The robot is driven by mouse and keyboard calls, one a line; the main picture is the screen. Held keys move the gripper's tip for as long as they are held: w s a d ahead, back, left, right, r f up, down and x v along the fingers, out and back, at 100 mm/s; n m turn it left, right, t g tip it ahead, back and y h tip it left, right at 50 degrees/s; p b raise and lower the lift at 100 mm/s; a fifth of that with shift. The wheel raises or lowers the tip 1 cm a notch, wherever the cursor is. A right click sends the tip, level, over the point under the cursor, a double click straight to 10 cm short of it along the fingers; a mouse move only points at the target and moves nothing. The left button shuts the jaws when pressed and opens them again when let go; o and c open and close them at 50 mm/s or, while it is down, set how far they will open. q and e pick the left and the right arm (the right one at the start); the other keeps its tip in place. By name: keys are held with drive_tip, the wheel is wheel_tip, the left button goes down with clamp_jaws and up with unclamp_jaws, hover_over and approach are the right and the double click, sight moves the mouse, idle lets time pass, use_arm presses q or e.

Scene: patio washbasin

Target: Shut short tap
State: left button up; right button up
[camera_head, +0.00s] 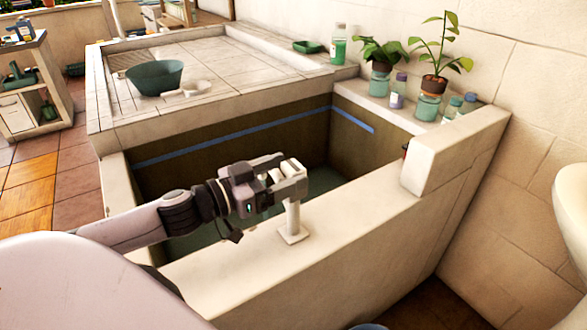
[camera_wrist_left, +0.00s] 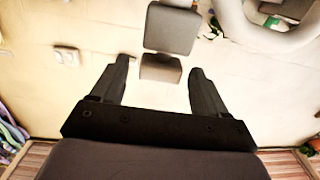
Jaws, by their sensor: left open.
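The short tap (camera_head: 293,222) stands upright on the near rim of the basin, with a pale square base and a slim pale post. Its upper part is partly hidden by my left gripper (camera_head: 291,178), which is at the top of the post. In the left wrist view, my left gripper (camera_wrist_left: 158,76) is open, with its two dark fingers spread apart. A grey block-shaped piece (camera_wrist_left: 172,29), seemingly part of the tap, lies ahead of and between the fingers. I cannot tell whether a finger touches it. My right gripper is not in view.
The deep basin (camera_head: 340,222) has a thick pale rim and a blue stripe inside. A green bowl (camera_head: 155,77) sits on the tiled ledge behind. Potted plants (camera_head: 433,85) and bottles (camera_head: 339,45) line the back ledge. A raised block (camera_head: 455,150) stands at the rim's right end.

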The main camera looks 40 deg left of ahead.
use_arm(q)
drive_tip(key=shift+x, duration=1.3)
drive_tip(key=c, duration=1)
drive_tip(key=shift+o, duration=0.2)
